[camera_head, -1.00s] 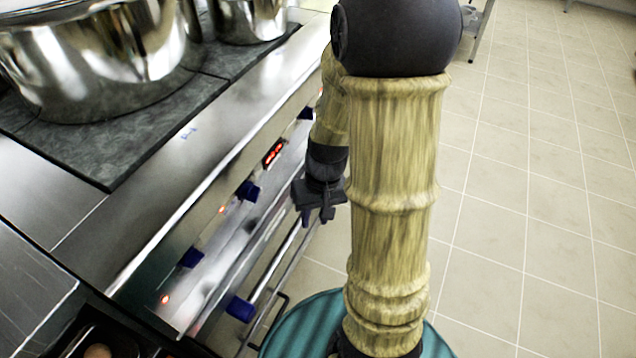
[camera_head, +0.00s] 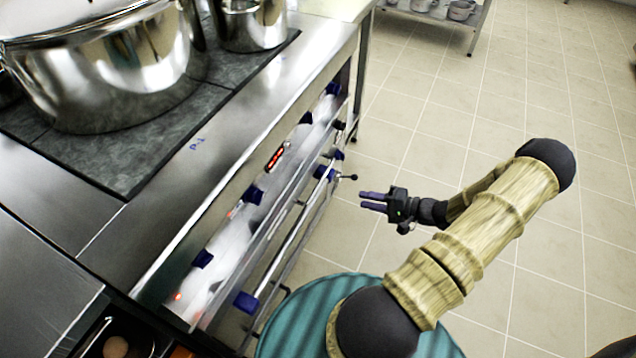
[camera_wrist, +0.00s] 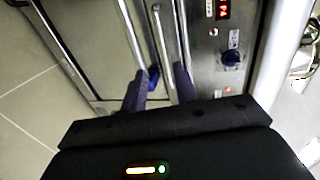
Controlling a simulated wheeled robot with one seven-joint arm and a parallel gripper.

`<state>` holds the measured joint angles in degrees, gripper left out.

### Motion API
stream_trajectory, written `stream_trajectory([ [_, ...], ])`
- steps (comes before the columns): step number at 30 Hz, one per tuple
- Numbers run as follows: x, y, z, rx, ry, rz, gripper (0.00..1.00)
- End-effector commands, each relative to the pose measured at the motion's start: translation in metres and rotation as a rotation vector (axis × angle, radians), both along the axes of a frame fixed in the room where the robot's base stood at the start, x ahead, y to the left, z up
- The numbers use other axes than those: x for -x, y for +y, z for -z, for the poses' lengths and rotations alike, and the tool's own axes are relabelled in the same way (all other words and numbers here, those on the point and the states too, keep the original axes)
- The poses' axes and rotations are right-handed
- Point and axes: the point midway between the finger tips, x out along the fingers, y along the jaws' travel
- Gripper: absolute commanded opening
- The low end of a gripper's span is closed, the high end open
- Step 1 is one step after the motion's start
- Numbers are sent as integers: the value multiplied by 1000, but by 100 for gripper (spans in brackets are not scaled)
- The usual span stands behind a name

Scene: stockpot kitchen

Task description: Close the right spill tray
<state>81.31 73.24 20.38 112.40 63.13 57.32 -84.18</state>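The stove front (camera_head: 233,240) runs diagonally through the head view, with a control panel above long bar handles. A narrow strip with a bar (camera_head: 290,232) lies below the panel. I cannot tell for sure which part is the right spill tray or how far it stands out. My gripper (camera_head: 367,202) is to the right of the stove front, near its far end, with its fingers pointing at it. The fingers are apart and empty. In the wrist view my gripper (camera_wrist: 160,88) faces the metal front, with bars (camera_wrist: 165,40) and a blue end piece (camera_wrist: 153,78) beyond the fingers.
A large steel pot (camera_head: 110,70) and a smaller pot (camera_head: 250,22) stand on the dark cooktop. Blue knobs (camera_head: 254,194) and a red display (camera_head: 276,157) are on the panel. A rack with pots (camera_head: 460,10) stands at the back. The tiled floor (camera_head: 570,190) at right is clear.

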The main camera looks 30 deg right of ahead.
Motion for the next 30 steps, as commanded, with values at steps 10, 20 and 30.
stream_trajectory([
  [10,1,-9,1,-7,-33,44,30],
  [20,-16,5,6,-8,-32,39,30],
  [30,-61,41,18,-10,-32,39,30],
])
